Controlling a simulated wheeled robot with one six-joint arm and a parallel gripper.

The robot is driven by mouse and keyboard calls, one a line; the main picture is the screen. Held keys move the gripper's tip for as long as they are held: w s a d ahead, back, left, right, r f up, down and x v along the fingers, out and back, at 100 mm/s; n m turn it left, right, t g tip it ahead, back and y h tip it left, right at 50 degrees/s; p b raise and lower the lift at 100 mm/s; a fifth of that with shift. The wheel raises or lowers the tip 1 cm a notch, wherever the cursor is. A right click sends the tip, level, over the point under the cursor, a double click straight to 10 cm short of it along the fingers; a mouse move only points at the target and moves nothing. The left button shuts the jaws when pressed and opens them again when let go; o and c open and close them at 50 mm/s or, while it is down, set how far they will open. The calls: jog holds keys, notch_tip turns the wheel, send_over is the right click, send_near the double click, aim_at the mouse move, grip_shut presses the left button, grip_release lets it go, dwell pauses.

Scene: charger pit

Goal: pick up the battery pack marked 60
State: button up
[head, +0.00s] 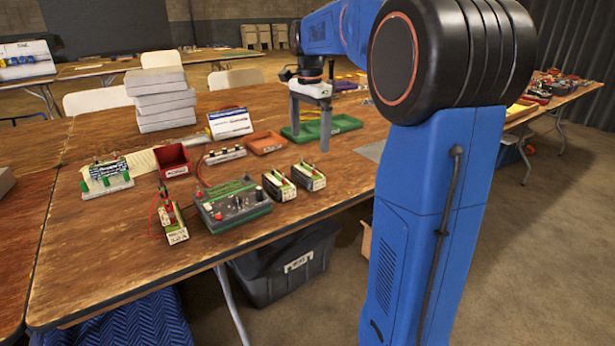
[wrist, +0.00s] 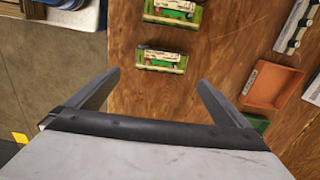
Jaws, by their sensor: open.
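Three battery packs show in the head view: one (head: 172,222) at the left with red wires, and two side by side right of the charger, the nearer one (head: 279,186) and the farther one (head: 309,176). Their marks are too small to read, so I cannot tell which is 60. The wrist view shows two packs, an upper one (wrist: 174,11) and a lower one (wrist: 162,60). My gripper (head: 310,140) is open and empty, pointing down above the table behind the two right packs. In the wrist view, the lower pack lies just beyond my fingertips (wrist: 158,78), apart from them.
The grey-green charger (head: 233,205) stands left of the two right packs. An orange tray (head: 264,143), a green tray (head: 345,124), a red bin (head: 174,162) and a white terminal strip (head: 224,155) lie behind. A dark bin (head: 287,265) sits under the table's front edge.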

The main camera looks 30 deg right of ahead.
aim_at(307, 169)
jog(key=f, duration=1)
jog(key=shift+w+a, duration=0.1)
jog(key=shift+a, duration=0.15)
jog(key=shift+c, duration=0.3)
jog(key=c, duration=1.3)
jog(key=shift+r, duration=0.15)
